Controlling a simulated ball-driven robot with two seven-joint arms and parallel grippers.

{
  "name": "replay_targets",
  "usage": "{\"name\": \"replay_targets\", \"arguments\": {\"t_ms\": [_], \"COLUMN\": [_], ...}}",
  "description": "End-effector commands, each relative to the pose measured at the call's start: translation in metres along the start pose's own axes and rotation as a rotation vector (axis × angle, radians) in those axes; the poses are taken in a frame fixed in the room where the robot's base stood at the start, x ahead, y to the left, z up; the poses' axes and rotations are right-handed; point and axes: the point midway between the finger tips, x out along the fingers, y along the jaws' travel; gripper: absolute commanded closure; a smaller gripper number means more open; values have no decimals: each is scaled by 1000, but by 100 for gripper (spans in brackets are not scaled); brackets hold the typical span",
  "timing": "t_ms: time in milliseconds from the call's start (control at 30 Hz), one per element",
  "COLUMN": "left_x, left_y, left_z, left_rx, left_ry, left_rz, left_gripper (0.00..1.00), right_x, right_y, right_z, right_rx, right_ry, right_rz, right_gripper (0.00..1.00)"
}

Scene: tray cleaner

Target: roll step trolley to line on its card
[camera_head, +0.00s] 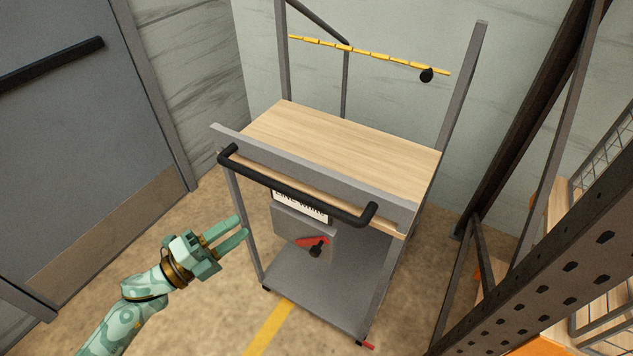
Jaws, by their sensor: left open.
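The step trolley (340,150) stands upright in the middle, with a wooden top, grey posts and a grey lower deck (318,292). A black push handle (290,192) runs along its near side. A white card (299,207) hangs below the handle; its lettering is partly hidden by the handle. Under the card is a grey box with a red piece and a black knob (316,250). A yellow line (268,328) on the floor runs up to the lower deck. My left gripper (240,231) is open and empty, left of the trolley and apart from it. My right gripper is not in view.
A yellow marked bar (370,53) with a black knob (426,75) spans behind the trolley top. A grey door (80,120) is at the left. A dark metal rack (540,240) stands close on the right. Bare floor lies left of the trolley.

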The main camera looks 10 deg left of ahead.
Motion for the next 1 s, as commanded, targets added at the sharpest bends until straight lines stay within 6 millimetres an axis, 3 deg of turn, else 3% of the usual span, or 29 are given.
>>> {"name": "replay_targets", "arguments": {"t_ms": [133,267,700,1000], "left_x": [7,29,135,162], "left_y": [-2,-2,-3,-2], "left_z": [-4,-4,-6,-6], "left_rx": [41,41,35,35], "left_ry": [23,22,19,19], "left_rz": [-17,-18,-16,-13], "left_gripper": [59,59,59,59], "right_x": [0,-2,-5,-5], "right_y": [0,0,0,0], "right_z": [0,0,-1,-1], "right_rx": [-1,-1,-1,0], "right_ry": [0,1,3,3], "right_rz": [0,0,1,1], "right_gripper": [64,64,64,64]}}
